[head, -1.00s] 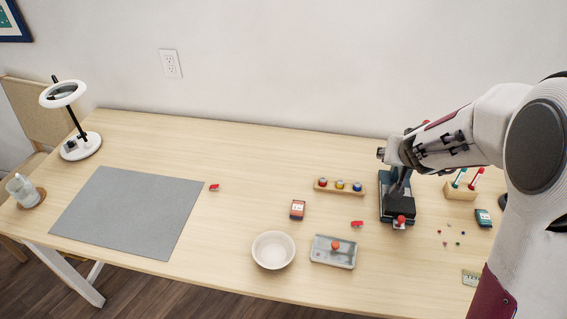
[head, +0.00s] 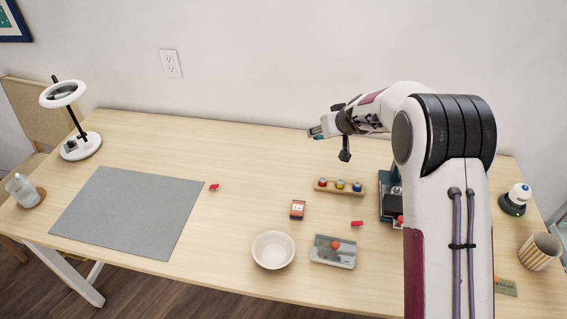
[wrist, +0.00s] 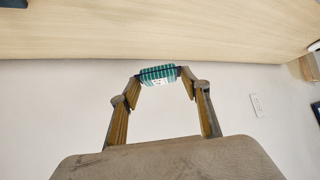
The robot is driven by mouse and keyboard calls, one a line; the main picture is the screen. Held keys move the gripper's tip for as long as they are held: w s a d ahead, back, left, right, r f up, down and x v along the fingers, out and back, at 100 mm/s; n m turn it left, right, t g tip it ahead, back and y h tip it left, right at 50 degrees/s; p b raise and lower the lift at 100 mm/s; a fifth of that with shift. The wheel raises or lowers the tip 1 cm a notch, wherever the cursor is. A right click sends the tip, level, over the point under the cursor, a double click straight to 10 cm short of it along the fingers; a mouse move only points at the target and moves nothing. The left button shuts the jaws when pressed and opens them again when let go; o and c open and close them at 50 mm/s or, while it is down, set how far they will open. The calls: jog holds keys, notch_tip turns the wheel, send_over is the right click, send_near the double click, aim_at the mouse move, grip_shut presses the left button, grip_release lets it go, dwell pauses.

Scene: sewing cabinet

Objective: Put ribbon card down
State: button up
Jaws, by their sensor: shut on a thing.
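My gripper (head: 327,128) is raised above the back of the table, near the wall. It is shut on a teal ribbon card (wrist: 158,75), which sits between the two fingertips in the wrist view with pale stripes and a white label. In the head view only a small teal end of the card (head: 315,132) shows past the fingers. The card is in the air, apart from the table (head: 235,140).
A thread rack (head: 341,186), red card (head: 297,209), white bowl (head: 273,250) and grey tin (head: 333,251) stand mid-table. A grey mat (head: 128,212) and lamp (head: 80,146) are left. The back centre-left is clear. My arm hides much of the right side.

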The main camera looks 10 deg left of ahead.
jog(key=w+a+f+n+g+y, duration=0.1)
jog(key=a+f, duration=0.4)
jog(key=a, duration=0.7)
jog(key=shift+w+a+f+n+y, duration=0.15)
jog(key=shift+w+n+y, duration=0.5)
jog(key=shift+n, duration=0.75)
jog(key=shift+f, duration=3.15)
jog(key=shift+f, duration=1.85)
jog(key=shift+f, duration=0.15)
jog(key=o, duration=0.9)
